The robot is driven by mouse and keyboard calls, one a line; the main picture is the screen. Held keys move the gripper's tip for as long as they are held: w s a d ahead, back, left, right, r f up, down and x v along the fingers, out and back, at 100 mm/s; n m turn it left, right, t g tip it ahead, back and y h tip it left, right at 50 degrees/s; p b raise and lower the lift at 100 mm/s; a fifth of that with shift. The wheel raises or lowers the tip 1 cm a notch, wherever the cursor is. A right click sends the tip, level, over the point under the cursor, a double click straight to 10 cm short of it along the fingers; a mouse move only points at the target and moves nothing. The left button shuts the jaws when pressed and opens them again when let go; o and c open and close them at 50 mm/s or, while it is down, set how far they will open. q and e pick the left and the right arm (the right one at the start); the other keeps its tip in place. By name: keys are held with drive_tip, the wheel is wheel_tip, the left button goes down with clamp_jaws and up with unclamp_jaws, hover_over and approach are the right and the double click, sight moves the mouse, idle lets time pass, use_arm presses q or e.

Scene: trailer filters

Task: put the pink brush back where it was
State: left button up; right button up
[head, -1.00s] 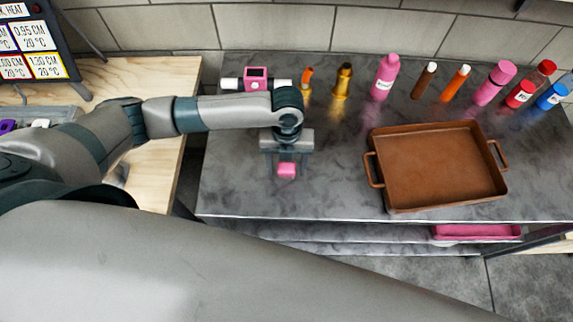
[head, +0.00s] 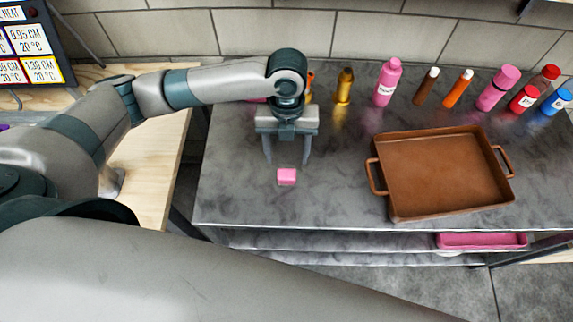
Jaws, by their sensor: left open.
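A small pink block-shaped item (head: 287,177), which I take to be the pink brush, rests on the grey countertop, left of the brown tray. Only its pink top and front show; I cannot make out bristles. My left gripper (head: 288,160) is open and empty, pointing down just above and behind the pink item, with its two fingers spread to either side. The fingers look clear of it. My right gripper is not in view.
A brown two-handled tray (head: 440,172) sits to the right on the grey countertop (head: 235,190). Along the back stand a gold bottle (head: 344,88), a pink bottle (head: 386,82) and several others. A pink tray (head: 480,240) lies on the shelf below.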

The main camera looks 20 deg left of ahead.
use_arm(q)
wheel_tip(320, 180, up, 3)
drive_tip(key=shift+w, duration=0.15)
idle(1.0)
